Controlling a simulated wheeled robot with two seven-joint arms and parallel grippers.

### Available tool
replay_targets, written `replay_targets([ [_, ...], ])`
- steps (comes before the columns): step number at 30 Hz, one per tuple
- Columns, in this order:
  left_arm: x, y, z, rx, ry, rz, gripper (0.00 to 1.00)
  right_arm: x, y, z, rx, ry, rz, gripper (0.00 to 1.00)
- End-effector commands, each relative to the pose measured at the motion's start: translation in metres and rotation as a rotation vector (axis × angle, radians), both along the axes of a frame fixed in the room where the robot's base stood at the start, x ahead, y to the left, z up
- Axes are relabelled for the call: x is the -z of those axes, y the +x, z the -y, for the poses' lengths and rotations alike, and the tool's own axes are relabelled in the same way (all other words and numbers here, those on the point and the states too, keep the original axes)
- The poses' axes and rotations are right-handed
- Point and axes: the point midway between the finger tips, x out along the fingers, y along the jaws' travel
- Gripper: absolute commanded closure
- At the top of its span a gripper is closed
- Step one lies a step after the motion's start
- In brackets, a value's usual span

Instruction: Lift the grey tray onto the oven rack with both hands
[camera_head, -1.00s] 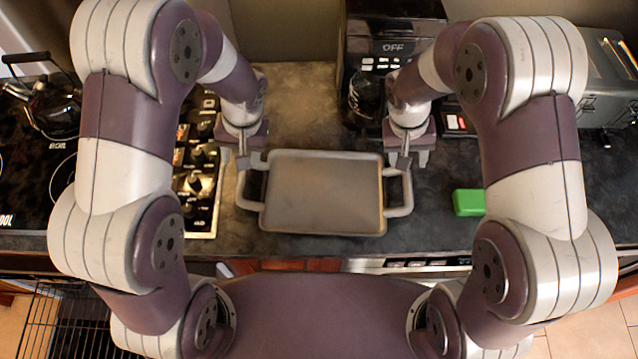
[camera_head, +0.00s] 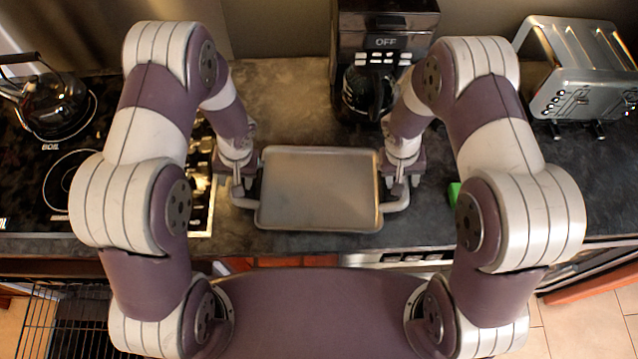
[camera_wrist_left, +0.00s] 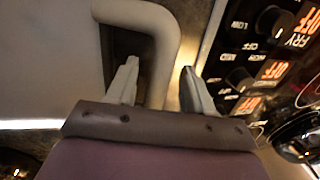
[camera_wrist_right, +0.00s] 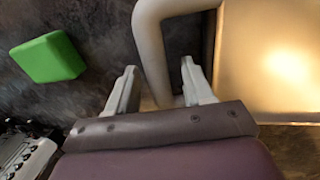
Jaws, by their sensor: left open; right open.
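The grey tray (camera_head: 318,190) lies flat on the dark counter in the middle of the head view, with a looped handle at each short side. My left gripper (camera_head: 240,184) is at the left handle (camera_wrist_left: 166,45); in the left wrist view its fingers (camera_wrist_left: 160,85) are apart, one on each side of the handle bar. My right gripper (camera_head: 403,182) is at the right handle (camera_wrist_right: 152,50); in the right wrist view its fingers (camera_wrist_right: 158,85) are apart with the bar between them. The black wire oven rack (camera_head: 60,325) shows at the lower left, partly hidden by my left arm.
A coffee maker (camera_head: 385,60) stands behind the tray, and a toaster (camera_head: 580,75) at the back right. A green block (camera_wrist_right: 48,58) lies right of the tray. A kettle (camera_head: 55,100) sits on the stove at left.

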Motion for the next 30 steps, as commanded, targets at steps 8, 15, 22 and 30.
replay_targets([
  [8,0.008,0.000,-0.001,0.000,-0.001,0.000,0.48,0.008,0.000,0.002,-0.001,0.000,-0.001,0.49],
  [15,0.007,0.000,-0.001,0.000,-0.001,0.000,0.84,0.007,0.000,0.002,-0.001,0.000,-0.001,0.84],
  [22,0.007,0.000,-0.001,0.000,-0.001,0.000,1.00,0.007,0.000,0.001,-0.001,0.000,0.000,1.00],
  [30,-0.007,0.000,-0.001,0.000,-0.001,0.002,1.00,-0.008,0.000,0.001,0.000,0.000,0.001,1.00],
])
